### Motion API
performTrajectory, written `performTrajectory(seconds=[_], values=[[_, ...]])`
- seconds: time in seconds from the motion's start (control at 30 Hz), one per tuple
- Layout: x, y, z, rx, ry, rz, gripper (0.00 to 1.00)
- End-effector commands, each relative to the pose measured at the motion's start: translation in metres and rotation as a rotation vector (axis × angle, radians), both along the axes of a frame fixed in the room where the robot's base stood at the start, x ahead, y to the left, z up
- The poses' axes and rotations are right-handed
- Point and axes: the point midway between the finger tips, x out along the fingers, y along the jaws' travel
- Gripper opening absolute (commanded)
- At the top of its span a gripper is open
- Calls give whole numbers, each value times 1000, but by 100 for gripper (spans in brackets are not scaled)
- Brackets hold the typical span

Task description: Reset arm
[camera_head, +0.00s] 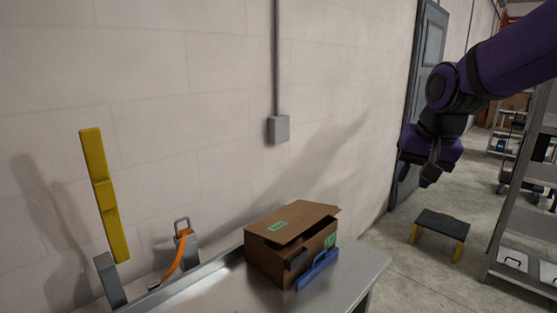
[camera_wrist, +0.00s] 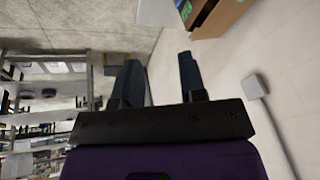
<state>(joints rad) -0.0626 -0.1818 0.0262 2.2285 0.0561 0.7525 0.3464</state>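My purple arm reaches in from the upper right in the head view, and my gripper (camera_head: 430,178) hangs in the air to the right of the metal table, apart from everything. In the wrist view my gripper (camera_wrist: 158,80) shows two dark fingers with a clear gap between them and nothing held. The fingers look open.
A metal table (camera_head: 352,275) holds a cardboard box (camera_head: 280,253), a blue-handled item (camera_head: 318,268), and a dispenser with an orange strap (camera_head: 177,260). A yellow upright bar (camera_head: 104,195) stands left. A step stool (camera_head: 440,226) and a shelf rack (camera_head: 512,205) stand right.

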Motion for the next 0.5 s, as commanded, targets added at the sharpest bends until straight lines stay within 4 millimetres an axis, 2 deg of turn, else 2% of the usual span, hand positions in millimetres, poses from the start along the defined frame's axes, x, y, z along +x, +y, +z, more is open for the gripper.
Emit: performTrajectory(seconds=[0.03,0.23,0.5], values=[[-16,-4,8,-10,-15,16,38],[-76,-19,24,-57,-56,91,38],[-153,-34,28,-124,-105,186,38]])
